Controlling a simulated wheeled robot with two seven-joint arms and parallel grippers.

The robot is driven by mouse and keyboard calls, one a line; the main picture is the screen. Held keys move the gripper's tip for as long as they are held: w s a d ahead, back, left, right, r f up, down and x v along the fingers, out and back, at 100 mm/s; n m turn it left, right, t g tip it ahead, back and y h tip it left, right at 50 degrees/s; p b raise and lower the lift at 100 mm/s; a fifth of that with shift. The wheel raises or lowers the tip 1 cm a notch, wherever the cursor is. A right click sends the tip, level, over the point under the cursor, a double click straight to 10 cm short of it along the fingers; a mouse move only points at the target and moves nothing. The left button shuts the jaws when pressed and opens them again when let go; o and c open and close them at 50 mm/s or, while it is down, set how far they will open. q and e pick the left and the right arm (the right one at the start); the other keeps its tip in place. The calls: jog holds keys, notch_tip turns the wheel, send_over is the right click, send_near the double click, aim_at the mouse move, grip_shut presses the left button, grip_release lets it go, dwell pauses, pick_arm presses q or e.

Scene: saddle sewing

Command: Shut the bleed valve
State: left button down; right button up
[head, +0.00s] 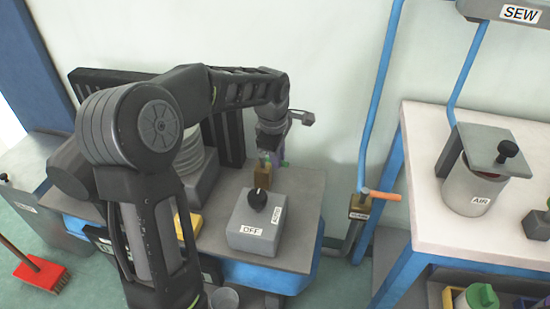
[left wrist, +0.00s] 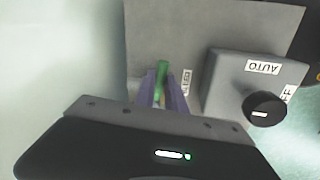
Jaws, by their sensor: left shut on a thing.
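The bleed valve has a brass body (head: 263,171) standing on the grey bench behind the switch box. Its green lever (left wrist: 161,80) shows between the purple fingers in the left wrist view. A small white label (left wrist: 187,82) sits beside it, too small to read surely. My left gripper (head: 277,153) reaches down over the valve from behind, and its fingers (left wrist: 160,92) are shut on the green lever. The fingers and the gripper body hide most of the valve in the wrist view. My right gripper is not in view.
A grey switch box (head: 255,225) with a black knob, marked OFF and AUTO, stands close in front of the valve. An orange-handled valve (head: 380,195) is on the blue pipe to the right. A white table (head: 450,225) holds a can marked AIR.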

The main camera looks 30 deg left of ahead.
pick_arm(q)
jog(key=shift+w+a+n, duration=0.1)
jog(key=shift+w+n, duration=0.4)
jog(key=shift+n, duration=0.6)
jog(key=c, duration=1.4)
grip_release()
jog(key=shift+r, duration=0.15)
jog(key=r, duration=0.2)
jog(key=s+r, duration=0.1)
jog(key=r, duration=0.2)
jog(key=r+p, duration=0.1)
jog(key=r, duration=0.1)
jog(key=shift+s+d+r, duration=0.2)
jog(key=shift+s+d, duration=0.05)
jog(key=shift+d, duration=0.05)
